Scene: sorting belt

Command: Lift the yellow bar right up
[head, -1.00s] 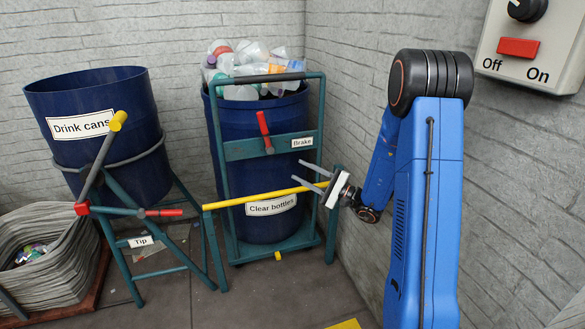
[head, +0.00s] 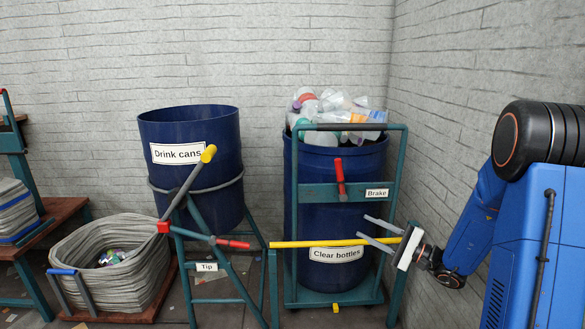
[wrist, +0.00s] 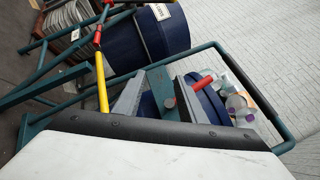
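The yellow bar (head: 300,244) lies level across the front of the "Clear bottles" barrel, its right end by my gripper. My gripper (head: 362,227) is open, with its two grey fingers apart and pointing left. In the head view the lower finger overlaps the bar and the upper finger is above it. In the wrist view the bar (wrist: 102,85) runs beside the left finger, outside the gap between the fingers of my gripper (wrist: 160,78). Nothing is visibly held. Whether a finger touches the bar I cannot tell.
The blue bottle barrel (head: 335,215) stands in a teal frame with a red brake handle (head: 339,177) above the bar. Left of it are the tilted "Drink cans" barrel (head: 190,125) with a red tip handle (head: 232,244) and a grey basket (head: 70,260). A wall is close on the right.

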